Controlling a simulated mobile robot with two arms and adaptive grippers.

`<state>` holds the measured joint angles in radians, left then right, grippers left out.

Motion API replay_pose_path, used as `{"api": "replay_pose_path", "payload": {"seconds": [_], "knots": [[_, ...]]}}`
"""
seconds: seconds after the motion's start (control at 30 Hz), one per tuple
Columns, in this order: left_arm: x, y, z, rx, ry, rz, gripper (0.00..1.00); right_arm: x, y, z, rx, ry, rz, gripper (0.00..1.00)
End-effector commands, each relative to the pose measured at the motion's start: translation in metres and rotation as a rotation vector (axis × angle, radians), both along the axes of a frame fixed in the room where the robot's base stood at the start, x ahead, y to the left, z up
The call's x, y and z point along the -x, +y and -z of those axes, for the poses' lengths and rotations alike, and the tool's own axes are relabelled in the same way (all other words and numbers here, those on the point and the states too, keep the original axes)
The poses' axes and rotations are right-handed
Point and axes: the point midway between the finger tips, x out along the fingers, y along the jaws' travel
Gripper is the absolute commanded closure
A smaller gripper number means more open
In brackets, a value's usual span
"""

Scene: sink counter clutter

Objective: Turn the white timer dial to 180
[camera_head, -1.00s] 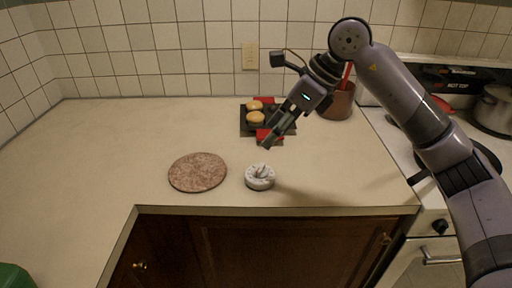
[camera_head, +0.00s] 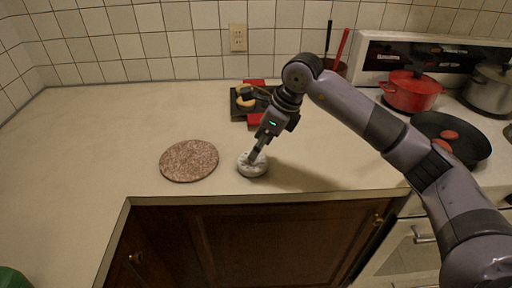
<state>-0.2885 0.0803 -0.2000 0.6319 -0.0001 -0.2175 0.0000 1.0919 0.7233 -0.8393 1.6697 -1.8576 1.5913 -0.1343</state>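The white timer (camera_head: 252,168) is a small round disc on the beige counter, near its front edge and right of a round board. My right gripper (camera_head: 254,157) points down at the timer's top, and its fingertips are at the dial. The dial knob is mostly hidden by the fingers, so the dial's setting cannot be read. The fingers look close together, but I cannot tell whether they are shut on the knob. My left gripper is not in view.
A round speckled board (camera_head: 189,161) lies left of the timer. A dark muffin tray (camera_head: 240,112) with red cloths sits behind my gripper. A red pot (camera_head: 411,92), a frying pan (camera_head: 470,145) and a steel pot (camera_head: 489,91) stand on the stove. The counter's left is clear.

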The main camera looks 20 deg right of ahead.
Motion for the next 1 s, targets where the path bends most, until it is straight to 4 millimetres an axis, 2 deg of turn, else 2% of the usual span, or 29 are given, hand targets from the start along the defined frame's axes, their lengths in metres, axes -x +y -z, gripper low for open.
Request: {"api": "replay_pose_path", "payload": {"seconds": [0.2, 0.4, 0.57, 1.0], "knots": [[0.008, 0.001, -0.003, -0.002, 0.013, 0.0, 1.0, -0.006, 0.008, 0.022, -0.001, 0.002, 0.0, 0.45], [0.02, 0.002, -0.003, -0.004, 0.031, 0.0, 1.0, -0.007, 0.009, 0.027, -0.001, 0.0, 0.001, 0.45], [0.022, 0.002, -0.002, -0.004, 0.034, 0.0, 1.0, -0.007, 0.009, 0.027, -0.001, 0.0, 0.001, 0.45], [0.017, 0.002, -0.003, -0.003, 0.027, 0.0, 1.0, -0.007, 0.009, 0.026, -0.001, 0.0, 0.0, 0.74]]}}
